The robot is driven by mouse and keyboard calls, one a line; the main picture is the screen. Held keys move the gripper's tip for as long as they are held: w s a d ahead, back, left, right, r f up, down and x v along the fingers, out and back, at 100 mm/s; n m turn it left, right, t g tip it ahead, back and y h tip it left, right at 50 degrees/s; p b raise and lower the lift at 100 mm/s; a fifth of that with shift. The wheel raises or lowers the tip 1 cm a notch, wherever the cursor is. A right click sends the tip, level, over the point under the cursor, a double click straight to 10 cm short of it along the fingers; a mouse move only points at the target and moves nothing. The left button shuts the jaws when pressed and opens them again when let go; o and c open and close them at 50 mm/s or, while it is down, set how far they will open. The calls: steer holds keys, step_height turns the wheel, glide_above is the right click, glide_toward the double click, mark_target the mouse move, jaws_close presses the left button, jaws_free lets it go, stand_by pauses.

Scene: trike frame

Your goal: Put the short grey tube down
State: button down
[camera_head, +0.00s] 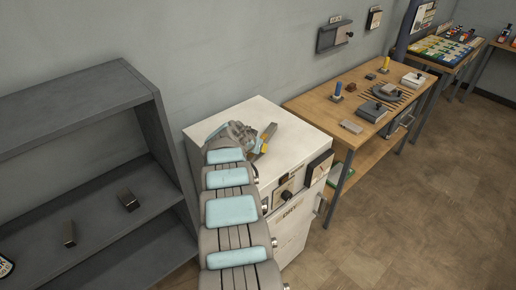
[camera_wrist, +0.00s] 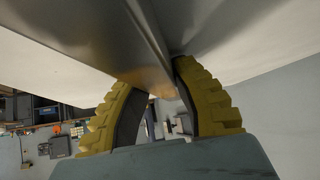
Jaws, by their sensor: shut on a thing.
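The short grey tube (camera_wrist: 125,40) is a square metal bar with a shine. In the wrist view it runs from the top left down between the two yellow ridged fingers of my gripper (camera_wrist: 158,92). My gripper is shut on it. In the head view my gripper (camera_head: 258,147) is over the top of a white cabinet (camera_head: 262,110), and the tube (camera_head: 268,132) juts out beyond the fingers. My arm hides part of the cabinet top. I cannot tell whether the tube touches the cabinet top.
A dark grey shelf unit (camera_head: 85,105) stands at left, with two small metal pieces (camera_head: 128,201) (camera_head: 69,234) on its boards. A wooden workbench (camera_head: 330,108) with several tools is right of the cabinet. The wall is close behind. The floor at right is clear.

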stand_by(0.3)
steer(key=shift+s+r+p, duration=0.15)
steer(key=shift+r+p, duration=0.4)
steer(key=shift+r, duration=1.35)
steer(key=shift+s+r+p, duration=0.4)
steer(key=shift+s+r, duration=0.4)
steer(key=s+r+p, duration=0.7)
steer(key=s+p, duration=0.5)
steer(key=p, duration=0.9)
steer(key=shift+r, duration=0.3)
